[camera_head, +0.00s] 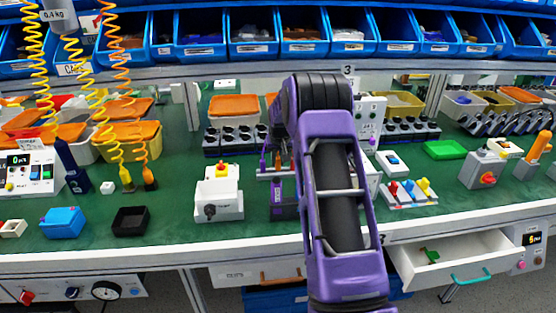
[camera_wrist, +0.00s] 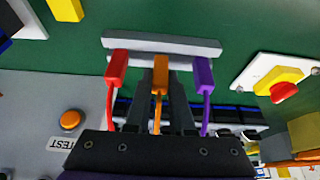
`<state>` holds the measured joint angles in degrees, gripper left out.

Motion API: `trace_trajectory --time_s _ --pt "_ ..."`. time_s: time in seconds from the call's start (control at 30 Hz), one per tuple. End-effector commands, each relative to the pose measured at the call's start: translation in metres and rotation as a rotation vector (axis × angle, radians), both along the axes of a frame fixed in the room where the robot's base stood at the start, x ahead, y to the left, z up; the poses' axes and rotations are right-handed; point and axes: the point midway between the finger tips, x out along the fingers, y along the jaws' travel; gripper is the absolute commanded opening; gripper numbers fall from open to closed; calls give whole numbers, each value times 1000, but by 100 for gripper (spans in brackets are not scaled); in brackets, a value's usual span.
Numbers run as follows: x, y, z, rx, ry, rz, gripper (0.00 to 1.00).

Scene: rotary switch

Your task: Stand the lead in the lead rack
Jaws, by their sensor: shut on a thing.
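In the wrist view, my gripper (camera_wrist: 161,88) is shut on an orange lead (camera_wrist: 160,76), whose block-shaped head stands up between the dark fingers. The lead rack (camera_wrist: 165,43) is a pair of pale grey bars just beyond the fingertips. A red lead (camera_wrist: 117,68) is left of the held one and a purple lead (camera_wrist: 203,72) right of it, both at the rack. I cannot tell whether the orange lead is in a slot of the rack or just in front of it. In the head view, my arm largely hides the rack (camera_head: 267,175) and the gripper.
In the wrist view, a grey box with an orange button (camera_wrist: 70,119) is close on the left. A white plate with a yellow and red switch (camera_wrist: 283,85) is on the right. In the head view, a white switch box (camera_head: 218,200) stands left of my arm.

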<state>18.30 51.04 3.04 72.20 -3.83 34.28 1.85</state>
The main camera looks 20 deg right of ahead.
Motion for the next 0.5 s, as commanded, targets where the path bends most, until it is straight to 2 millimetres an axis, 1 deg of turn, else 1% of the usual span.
trace_trajectory --time_s 0.13,0.17,0.2,0.33,0.5 --pt "0 0 -5 0 0 0 0" --pt "0 0 -4 0 0 0 25" --pt "0 0 -4 0 0 0 32" --pt "0 0 -4 0 0 0 55" --pt "0 0 -4 0 0 0 56"
